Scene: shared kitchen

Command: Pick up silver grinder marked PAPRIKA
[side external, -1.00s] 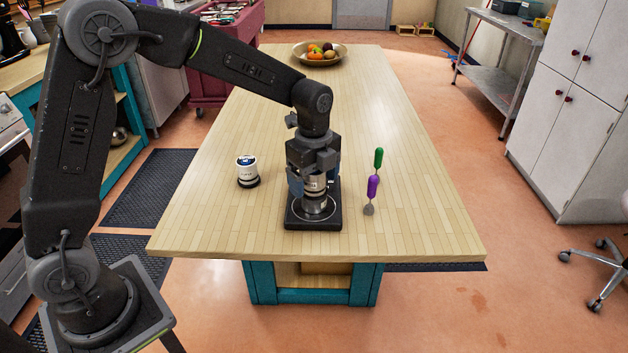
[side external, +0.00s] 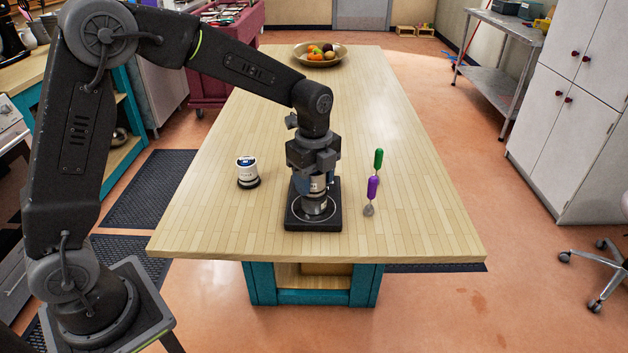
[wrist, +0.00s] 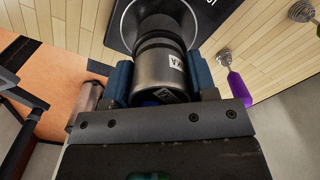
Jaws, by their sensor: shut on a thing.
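The silver grinder (side external: 315,205) stands upright on a black square pad (side external: 294,222) with a pale ring, near the front of the table. My gripper (wrist: 161,85) is shut on it, with a blue finger against each side. In the wrist view the grinder (wrist: 157,68) has a silver body, a dark end and a white label. Only the end of the label's word, seemingly "KA", is readable. In the side external view my fingers hide much of its body. I see no clear gap between grinder and pad.
A fruit bowl (side external: 320,60) is at the far end. The table's middle is clear.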

